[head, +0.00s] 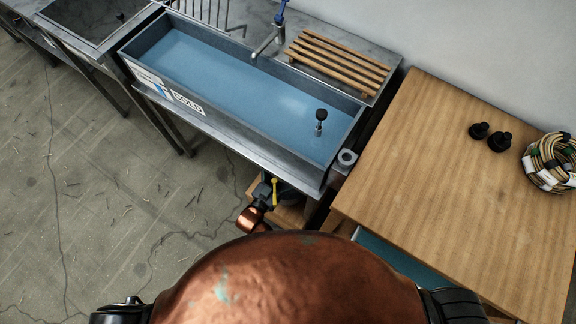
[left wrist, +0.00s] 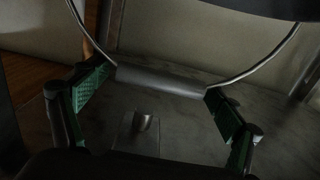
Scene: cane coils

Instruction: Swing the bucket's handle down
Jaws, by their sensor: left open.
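In the left wrist view, the bucket's handle is a thin wire bow with a grey cylindrical grip (left wrist: 160,79). My left gripper (left wrist: 160,82) is open, its green-padded fingers on either side of the grip. I cannot tell whether they touch it. A dark curved edge (left wrist: 240,8) at the top may be part of the bucket; I cannot tell. In the head view, my left gripper (head: 268,190) is small and partly hidden at the sink bench's front edge. The bucket is not clearly visible there. My right gripper is not in view.
A blue sink basin (head: 240,85) with a wooden slatted rack (head: 338,62) stands on the metal bench. The wooden table (head: 450,170) at right holds a cane coil (head: 552,162) and black knobs (head: 490,136). The concrete floor (head: 90,190) at left is mostly clear.

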